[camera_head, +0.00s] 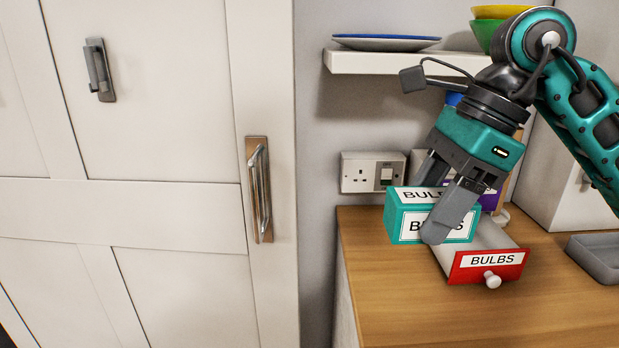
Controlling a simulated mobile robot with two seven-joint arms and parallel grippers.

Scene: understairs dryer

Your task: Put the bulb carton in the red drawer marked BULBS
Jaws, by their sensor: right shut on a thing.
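The bulb carton (404,224) is a teal box with white BULBS labels, in the middle right of the head view. My right gripper (433,211) is shut on it, one finger across its front. The red drawer (509,268) has a white BULBS label and a pale knob, and is pulled out over the worktop. The carton is at the left of the open drawer and overlaps its left side in the picture. I cannot tell whether they touch. The gripper and carton hide part of the drawer's inside. My left gripper is not in view.
The wooden worktop (420,310) is clear in front of the drawer. A grey tray (597,256) stands at the right. A white shelf (395,63) with a blue plate (385,40) and bowls (488,36) is above. A purple thing (490,200) is partly hidden behind the gripper. A white door fills the left.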

